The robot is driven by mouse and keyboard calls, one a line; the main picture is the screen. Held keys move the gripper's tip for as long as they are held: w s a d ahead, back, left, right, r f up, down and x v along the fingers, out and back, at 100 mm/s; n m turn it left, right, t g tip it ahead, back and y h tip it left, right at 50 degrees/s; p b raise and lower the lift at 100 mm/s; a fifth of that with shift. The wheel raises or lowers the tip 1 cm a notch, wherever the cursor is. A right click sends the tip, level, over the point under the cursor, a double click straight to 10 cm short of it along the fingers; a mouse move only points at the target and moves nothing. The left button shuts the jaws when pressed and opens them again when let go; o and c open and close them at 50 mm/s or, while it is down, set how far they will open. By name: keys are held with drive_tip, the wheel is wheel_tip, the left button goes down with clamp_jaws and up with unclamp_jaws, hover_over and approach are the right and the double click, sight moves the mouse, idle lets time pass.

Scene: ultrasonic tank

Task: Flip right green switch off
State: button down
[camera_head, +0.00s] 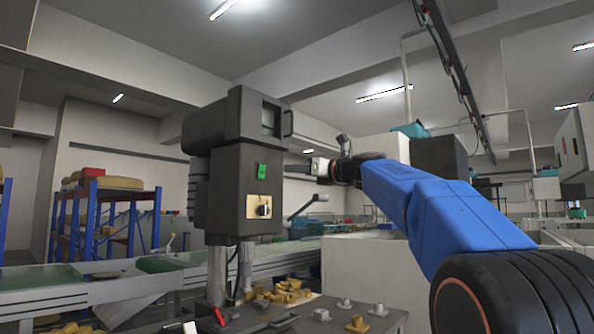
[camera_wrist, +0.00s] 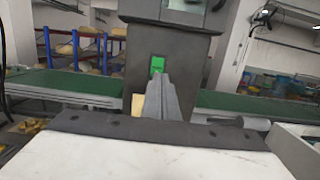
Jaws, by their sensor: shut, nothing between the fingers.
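The green switch also shows in the wrist view (camera_wrist: 157,65), just beyond the tip of my gripper (camera_wrist: 158,76). My gripper is shut and empty, its fingers together and pointing at the switch's lower part. I cannot tell whether the fingertips touch it. In the head view, my blue arm reaches in from the right and the gripper's tip (camera_head: 290,170) is close to the machine's right side.
A lever handle (camera_head: 308,204) sticks out from the machine's right side. A green conveyor (camera_head: 60,280) runs behind the machine. Metal parts (camera_head: 357,324) lie on the table below. A blue rack (camera_head: 126,225) stands at the left.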

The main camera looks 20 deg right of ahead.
sight(264, 167)
drive_tip(key=x, duration=1)
drive_tip(key=shift+w+a+r, duration=0.1)
drive_tip(key=shift+w, duration=0.05)
idle(0.3)
drive_tip(key=shift+s, duration=0.35)
drive_tip(key=s+d+r, duration=0.1)
drive_tip(key=s+d, duration=0.5)
drive_tip(key=s, duration=0.6)
drive_tip(key=shift+r, duration=0.4)
drive_tip(key=shift+f, duration=0.1)
